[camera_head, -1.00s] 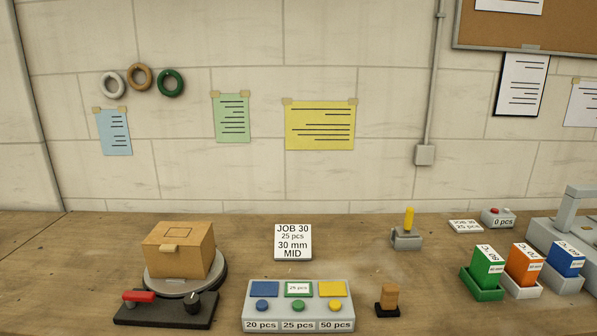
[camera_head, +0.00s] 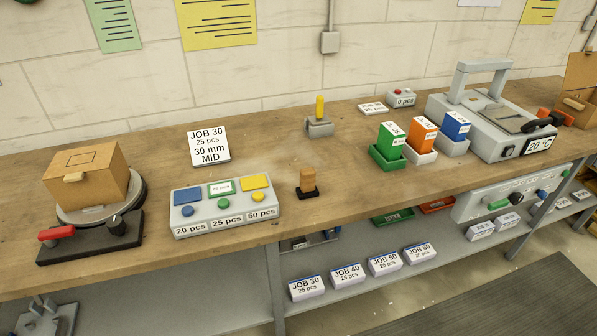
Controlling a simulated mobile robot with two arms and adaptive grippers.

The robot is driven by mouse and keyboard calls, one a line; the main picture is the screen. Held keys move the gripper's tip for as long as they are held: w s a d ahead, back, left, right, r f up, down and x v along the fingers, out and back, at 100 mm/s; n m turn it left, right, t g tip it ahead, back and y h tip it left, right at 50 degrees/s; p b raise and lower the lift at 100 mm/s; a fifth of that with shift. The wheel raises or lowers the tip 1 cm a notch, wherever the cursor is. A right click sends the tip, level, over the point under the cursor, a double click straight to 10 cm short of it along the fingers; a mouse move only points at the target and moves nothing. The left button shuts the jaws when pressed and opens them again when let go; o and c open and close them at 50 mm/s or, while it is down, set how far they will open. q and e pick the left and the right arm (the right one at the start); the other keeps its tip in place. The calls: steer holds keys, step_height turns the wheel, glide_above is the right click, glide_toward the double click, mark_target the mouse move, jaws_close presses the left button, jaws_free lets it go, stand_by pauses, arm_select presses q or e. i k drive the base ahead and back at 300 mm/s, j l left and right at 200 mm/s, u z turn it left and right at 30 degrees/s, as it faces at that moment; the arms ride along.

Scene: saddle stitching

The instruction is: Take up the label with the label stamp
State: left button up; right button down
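A small wooden-handled stamp with a black base (camera_head: 307,182) stands upright on the bench; I take it for the label stamp. To its left is a grey button panel (camera_head: 182,226) with blue, green and yellow pads above matching buttons, marked 20, 25 and 50 pcs. A white label reading 25 pcs (camera_head: 221,187) lies on the middle, green-edged pad. The stamp is apart from the label. Neither of my grippers is in view.
A JOB 30 card (camera_head: 209,146) stands behind the panel. A cardboard box (camera_head: 87,176) sits on a turntable at left. Green, orange and blue boxes stand in holders near a 20 °C machine (camera_head: 492,122). A yellow-handled tool (camera_head: 319,122) is behind the stamp. Bench around the stamp is clear.

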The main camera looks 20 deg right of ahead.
mark_target(307, 189)
steer(key=l+u, duration=0.25)
steer(key=l, duration=0.5)
steer(key=l+u, duration=0.3)
steer(key=l, duration=0.45)
steer(key=i, duration=0.05)
